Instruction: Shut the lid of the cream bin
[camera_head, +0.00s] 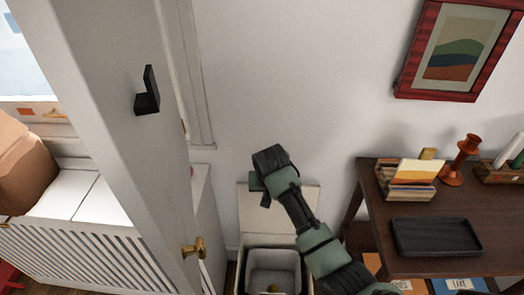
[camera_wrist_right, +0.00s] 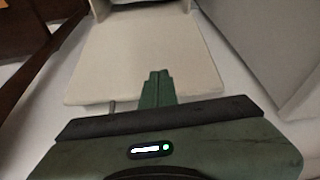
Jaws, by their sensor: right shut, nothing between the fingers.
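The cream bin (camera_head: 240,268) stands on the floor at the bottom middle of the head view, against the wall. Its lid (camera_head: 303,205) is open, raised at the back of the bin. The grey inside of the bin shows, with a small yellowish thing in it. My right arm reaches across the lid from the lower right. My right gripper (camera_head: 256,182) is shut and empty by the lid's upper left edge. In the right wrist view the shut fingers (camera_wrist_right: 158,78) overlap the pale lid (camera_wrist_right: 140,45) near its free edge; I cannot tell whether they touch. My left gripper is out of view.
A white door (camera_head: 125,120) with a brass handle (camera_head: 194,248) stands open on the left. A framed picture (camera_head: 458,50) hangs above.

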